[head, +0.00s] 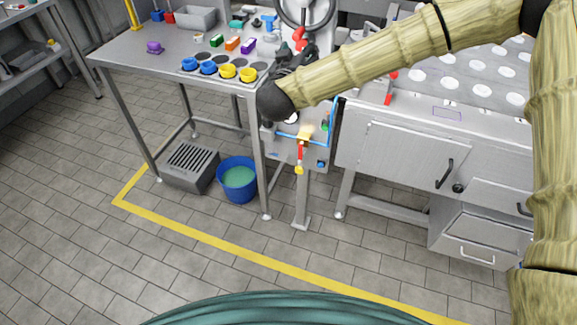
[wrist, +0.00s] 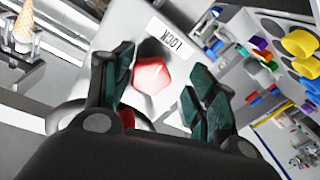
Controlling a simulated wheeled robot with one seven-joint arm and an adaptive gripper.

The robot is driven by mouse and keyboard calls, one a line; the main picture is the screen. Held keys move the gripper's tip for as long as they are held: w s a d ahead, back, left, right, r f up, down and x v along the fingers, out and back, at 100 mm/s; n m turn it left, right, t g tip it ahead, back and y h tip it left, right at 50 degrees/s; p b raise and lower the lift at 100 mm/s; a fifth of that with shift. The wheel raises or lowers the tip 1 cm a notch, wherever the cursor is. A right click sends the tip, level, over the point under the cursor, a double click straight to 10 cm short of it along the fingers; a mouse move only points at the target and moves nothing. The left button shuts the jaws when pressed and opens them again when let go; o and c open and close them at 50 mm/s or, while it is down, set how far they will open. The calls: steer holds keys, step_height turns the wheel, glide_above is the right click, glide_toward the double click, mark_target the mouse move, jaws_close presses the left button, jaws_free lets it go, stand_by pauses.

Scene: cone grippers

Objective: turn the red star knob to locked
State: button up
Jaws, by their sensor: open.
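The red star knob (wrist: 151,75) is on a pale grey panel in the wrist view. A white label (wrist: 172,40) with upside-down dark lettering, seemingly LOCK, sits just beyond it. My gripper (wrist: 165,72) is open and empty, with one dark green-padded finger on each side of the knob in the picture. I cannot tell whether either finger touches it. In the head view my gripper (head: 297,55) is in front of the grey machine, with red parts showing just above it. I cannot tell which red part is the knob there.
Another red part (wrist: 137,120) shows beside the left finger. A cone (wrist: 24,28) stands in a holder at upper left. The steel table (head: 130,48) carries yellow cups (head: 247,75), blue cups and coloured blocks. A blue bucket (head: 238,180) stands on the floor below.

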steer(key=shift+f+b, duration=0.15)
steer(key=shift+b, duration=0.3)
steer(key=shift+d+n, duration=0.1)
steer(key=shift+n, duration=0.3)
steer(key=s+a+b, duration=0.2)
steer(key=s, duration=0.9)
steer(key=s+f+n+g+y+p, duration=0.1)
steer(key=s+f+g+y, duration=0.1)
steer(key=f, duration=1)
steer(key=s+f+g+y+p, duration=0.2)
steer(key=s+f, duration=0.3)
steer(key=f, duration=0.7)
steer(key=shift+s+f+n+g+y, duration=0.25)
steer(key=shift+n+g+y, duration=0.2)
steer(key=shift+y, duration=0.45)
steer(key=shift+a, duration=0.1)
